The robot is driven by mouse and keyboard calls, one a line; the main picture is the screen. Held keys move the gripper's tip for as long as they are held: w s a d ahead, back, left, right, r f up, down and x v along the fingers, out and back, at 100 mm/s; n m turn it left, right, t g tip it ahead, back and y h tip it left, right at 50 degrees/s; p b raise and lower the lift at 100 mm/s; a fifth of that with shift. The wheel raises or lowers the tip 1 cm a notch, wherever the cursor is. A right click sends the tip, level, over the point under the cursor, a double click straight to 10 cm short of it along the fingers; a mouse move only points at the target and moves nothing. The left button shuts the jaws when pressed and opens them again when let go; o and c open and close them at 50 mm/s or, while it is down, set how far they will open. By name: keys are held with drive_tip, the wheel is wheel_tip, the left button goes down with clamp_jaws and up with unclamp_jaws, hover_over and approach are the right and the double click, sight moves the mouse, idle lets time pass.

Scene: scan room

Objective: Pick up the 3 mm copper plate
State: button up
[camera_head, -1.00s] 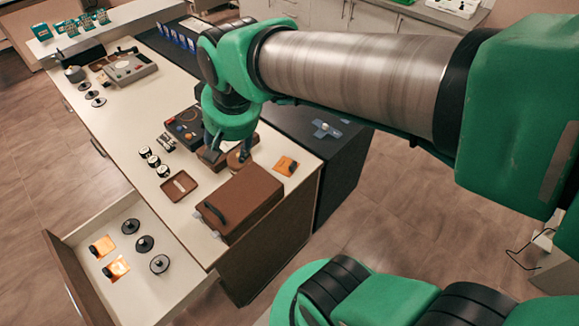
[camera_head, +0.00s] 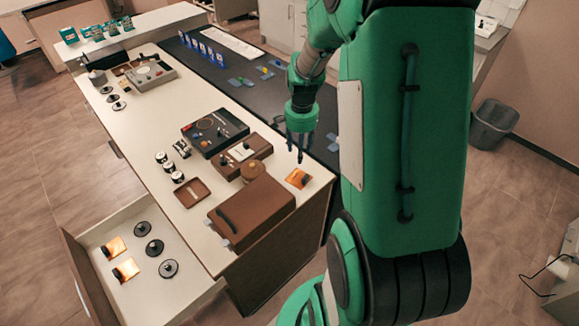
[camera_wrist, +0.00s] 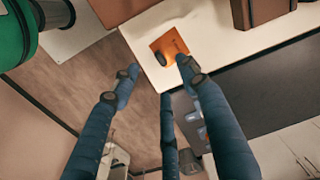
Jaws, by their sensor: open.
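An orange copper plate with a dark knob (camera_head: 298,179) lies on the right edge of the white counter. It also shows in the wrist view (camera_wrist: 173,42), just beyond the fingertips. Two similar copper plates, one farther back (camera_head: 115,246) and one nearer (camera_head: 124,271), lie in the open drawer. I cannot read any thickness, so I cannot tell which is 3 mm. My gripper (camera_head: 298,152) points down above the counter plate, slightly behind it. Its three fingers are spread, empty and apart from the plate, as the wrist view shows (camera_wrist: 160,80).
A brown case (camera_head: 250,212) stands close left of the counter plate. A wooden device with a round knob (camera_head: 252,170) and a brown tray (camera_head: 193,194) are nearby. The open drawer (camera_head: 185,300) also holds black discs (camera_head: 154,248). Blue stands (camera_head: 203,48) line the dark bench.

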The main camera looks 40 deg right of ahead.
drive_tip(key=m, duration=0.1)
hover_over(307, 177)
wheel_tip(307, 177, down, 4)
drive_tip(key=shift+f, duration=0.1)
drive_tip(key=shift+f+b, duration=0.8)
drive_tip(key=shift+f, duration=3.5)
drive_tip(key=shift+f, duration=0.1)
drive_tip(key=shift+f+b, duration=0.8)
drive_tip(key=shift+f, duration=1.75)
clamp_jaws()
